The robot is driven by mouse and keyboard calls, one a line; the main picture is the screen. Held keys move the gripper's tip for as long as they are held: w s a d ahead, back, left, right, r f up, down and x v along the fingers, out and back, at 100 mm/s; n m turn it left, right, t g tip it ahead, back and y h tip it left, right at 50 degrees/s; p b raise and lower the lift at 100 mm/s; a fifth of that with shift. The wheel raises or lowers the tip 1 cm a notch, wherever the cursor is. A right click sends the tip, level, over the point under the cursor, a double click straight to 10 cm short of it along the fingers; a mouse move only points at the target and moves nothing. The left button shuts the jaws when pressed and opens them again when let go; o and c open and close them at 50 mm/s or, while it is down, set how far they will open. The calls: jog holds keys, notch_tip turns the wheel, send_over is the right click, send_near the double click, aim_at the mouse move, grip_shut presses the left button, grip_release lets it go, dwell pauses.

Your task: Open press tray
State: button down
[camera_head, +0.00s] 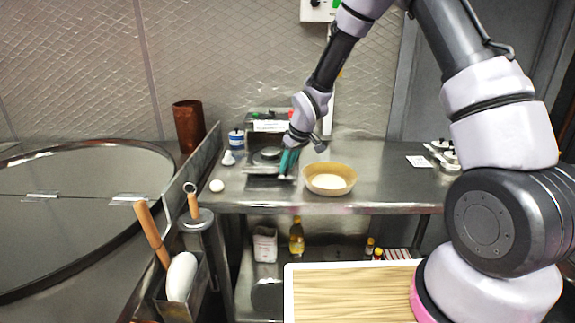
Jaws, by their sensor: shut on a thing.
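The press (257,143) is a metal machine with a white label, standing at the back of the steel counter against the wall. Its flat metal tray (262,170) shows at its front, below a dark round plate. My gripper (288,164) reaches down from the upper right, with teal fingers at the right front of the tray. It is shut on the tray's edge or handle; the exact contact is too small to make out. My gripper and wrist hide the press's right side.
A tan bowl (330,179) with pale contents stands just right of my gripper. A white ball (217,186), a blue-and-white jar (236,139) and a brown cylinder (189,126) are to the left. Bottles (296,238) stand on the shelf below.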

jog(key=c, duration=0.6)
grip_release()
jog(key=v, duration=1.1)
